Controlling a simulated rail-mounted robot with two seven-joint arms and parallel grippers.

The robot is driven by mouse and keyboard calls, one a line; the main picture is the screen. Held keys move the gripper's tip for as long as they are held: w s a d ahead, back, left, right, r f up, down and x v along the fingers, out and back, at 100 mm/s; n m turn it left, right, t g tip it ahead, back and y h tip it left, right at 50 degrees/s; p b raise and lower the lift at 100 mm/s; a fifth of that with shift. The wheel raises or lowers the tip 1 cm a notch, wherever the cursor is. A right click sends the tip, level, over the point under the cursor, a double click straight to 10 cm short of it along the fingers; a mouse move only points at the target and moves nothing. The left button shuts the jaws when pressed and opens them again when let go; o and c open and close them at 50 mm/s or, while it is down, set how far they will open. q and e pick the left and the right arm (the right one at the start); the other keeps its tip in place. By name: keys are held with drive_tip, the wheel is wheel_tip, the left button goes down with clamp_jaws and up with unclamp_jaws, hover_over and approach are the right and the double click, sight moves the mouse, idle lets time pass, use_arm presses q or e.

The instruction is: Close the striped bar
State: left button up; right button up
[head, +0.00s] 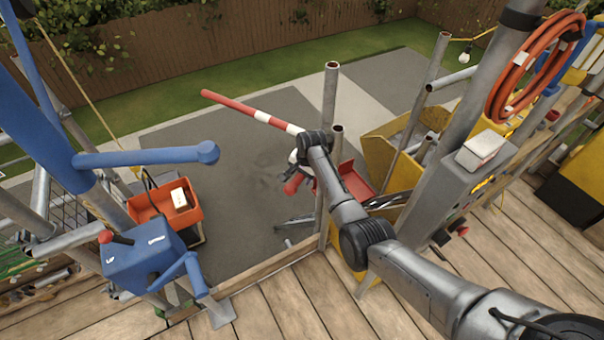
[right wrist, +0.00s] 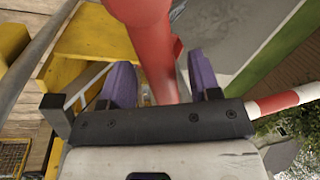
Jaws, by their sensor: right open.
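The striped bar (head: 249,111) is red and white. In the head view it sticks out to the left and away from the metal posts, across the open gap, slightly raised at its far end. Part of it also shows at the right edge of the right wrist view (right wrist: 287,102). My right gripper (head: 296,176) is beside the bar's post end, partly hidden by my own arm. In the right wrist view its purple fingers (right wrist: 160,85) are open, on either side of a red rounded part (right wrist: 152,40). Whether they touch it I cannot tell. My left gripper is not in view.
Upright metal posts (head: 330,92) stand beside my right arm, with a yellow chute (head: 385,150) behind. A blue hoist (head: 145,157) and an orange crate (head: 150,210) are at left. The wooden deck (head: 260,315) ends at an open drop.

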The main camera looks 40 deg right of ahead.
drive_tip(key=c, duration=0.5)
clamp_jaws()
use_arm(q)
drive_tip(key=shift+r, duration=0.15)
